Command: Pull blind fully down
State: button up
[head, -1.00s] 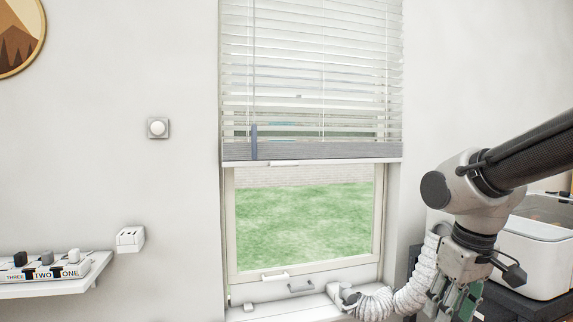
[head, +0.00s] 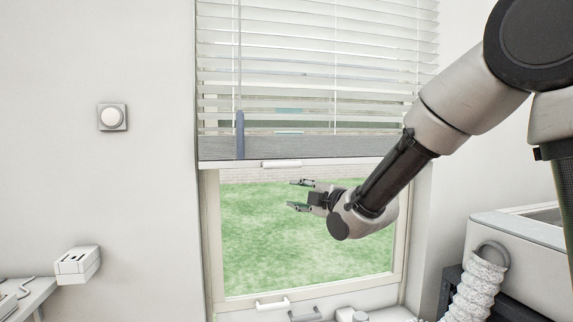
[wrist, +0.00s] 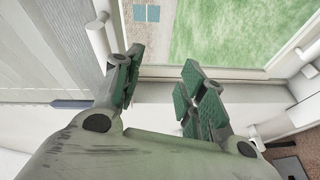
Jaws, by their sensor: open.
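The white slatted blind (head: 310,50) covers the upper window in the head view. Its grey bottom rail (head: 300,147) hangs level, with the window uncovered below. A small white handle (head: 281,164) sits under the rail. My gripper (head: 291,195) is open and empty, pointing left just below and right of this handle. In the wrist view, the grey rail (wrist: 65,35) is at the upper left. The white handle (wrist: 98,35) shows beside the left finger, outside the jaws. My gripper's green-padded fingers (wrist: 163,75) stand apart there. Contact with the handle cannot be told.
A blue wand (head: 239,135) hangs at the blind's left. A white box (head: 515,250) and ribbed hose (head: 477,290) stand right. A round wall dial (head: 112,117) is left.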

aim_at(285, 166)
notch_tip(285, 166, up, 6)
jog(key=n+t+y, duration=0.2)
jog(key=n, duration=0.1)
jog(key=shift+n, duration=0.4)
jog(key=x, duration=0.8)
jog(key=shift+s+a, duration=0.15)
jog(key=shift+a, duration=0.05)
grip_shut()
